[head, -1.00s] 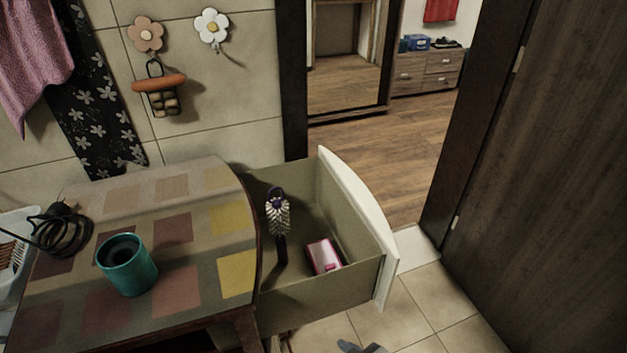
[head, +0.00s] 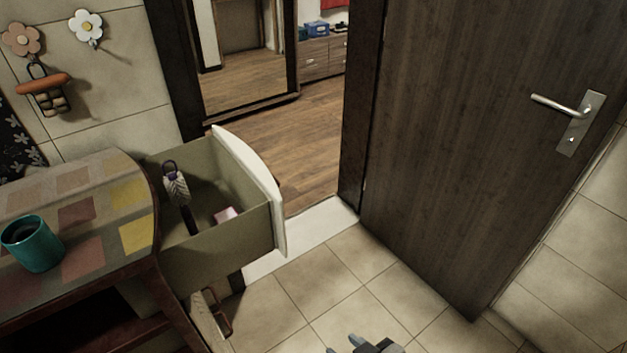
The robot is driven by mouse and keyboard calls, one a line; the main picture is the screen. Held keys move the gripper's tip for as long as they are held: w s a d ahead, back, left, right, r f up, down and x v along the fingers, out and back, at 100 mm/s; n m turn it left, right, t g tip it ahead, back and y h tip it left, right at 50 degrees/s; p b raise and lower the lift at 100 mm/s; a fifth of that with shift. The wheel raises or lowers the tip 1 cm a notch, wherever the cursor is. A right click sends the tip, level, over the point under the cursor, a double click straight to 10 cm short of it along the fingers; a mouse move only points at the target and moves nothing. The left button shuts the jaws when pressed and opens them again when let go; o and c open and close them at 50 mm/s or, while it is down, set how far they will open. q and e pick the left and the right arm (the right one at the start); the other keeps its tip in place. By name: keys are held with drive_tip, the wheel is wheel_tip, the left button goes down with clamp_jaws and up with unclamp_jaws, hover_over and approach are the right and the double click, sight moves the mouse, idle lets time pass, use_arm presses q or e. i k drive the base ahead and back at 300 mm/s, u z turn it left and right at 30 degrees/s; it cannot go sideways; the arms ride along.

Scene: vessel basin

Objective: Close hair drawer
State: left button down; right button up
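The hair drawer (head: 215,238) is pulled out from the side of the cabinet with the patterned top (head: 105,205). Its white curved front (head: 262,185) stands clear of the cabinet, facing right. A round hairbrush (head: 175,186) and a pink item (head: 226,215) lie inside the drawer. Part of a gripper, seemingly my right (head: 362,345), shows at the bottom edge, below and to the right of the drawer and apart from it. Most of it is cut off, so its opening cannot be seen. My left gripper is not in view.
A teal cup (head: 32,245) stands on the cabinet top. A lower drawer or panel (head: 208,318) sticks out below. A dark wooden door (head: 455,130) with a metal handle stands on the right. The tiled floor (head: 330,285) between cabinet and door is clear.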

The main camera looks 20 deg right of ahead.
sight(221, 171)
drive_tip(key=z, duration=2.1)
drive_tip(key=i, duration=1.55)
drive_tip(key=u, duration=3.2)
drive_tip(key=i, duration=0.5)
drive_tip(key=z, duration=0.05)
drive_tip(key=k, duration=0.5)
drive_tip(key=z, duration=1.45)
drive_tip(key=i, duration=0.55)
drive_tip(key=u, duration=2.4)
drive_tip(key=i, duration=0.15)
drive_tip(key=z, duration=0.3)
